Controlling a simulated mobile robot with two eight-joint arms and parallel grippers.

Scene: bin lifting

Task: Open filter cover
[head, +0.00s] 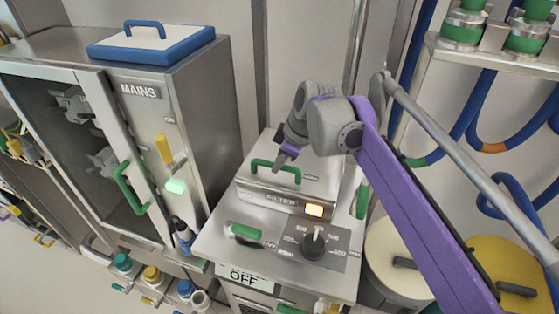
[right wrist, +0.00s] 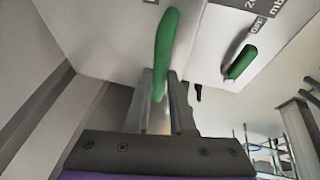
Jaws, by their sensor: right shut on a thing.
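The filter cover (head: 318,187) is a grey metal lid on top of the steel unit, marked FILTER on its front edge. It looks closed and flat. A green bar handle (head: 276,171) stands on its left part. My right gripper (head: 281,164) comes down from above and is shut on this handle. In the right wrist view the green handle (right wrist: 166,45) runs between the two fingers (right wrist: 160,105), and its lower end is partly hidden by them. My left gripper is not in view.
A MAINS cabinet (head: 200,110) stands at the left. Bins with cream (head: 390,255) and yellow (head: 500,262) lids stand at the right.

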